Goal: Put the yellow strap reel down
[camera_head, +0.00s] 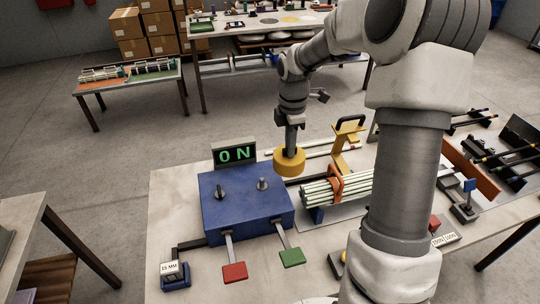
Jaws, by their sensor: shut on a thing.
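The yellow strap reel (289,165) is a short yellow cylinder below my arm's wrist. My gripper (290,149) points down and is shut on it from above; the fingers are small and partly hidden against the reel. The reel appears at the right rear corner of the blue box, near the bundle of rods. I cannot tell whether it touches anything below it.
A blue box (240,222) has two pegs on top, an "ON" display (234,153) behind, and red (234,272) and green (292,257) pedals in front. A pale rod bundle (325,190) with an orange clamp and a yellow tool (346,140) stand close right.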

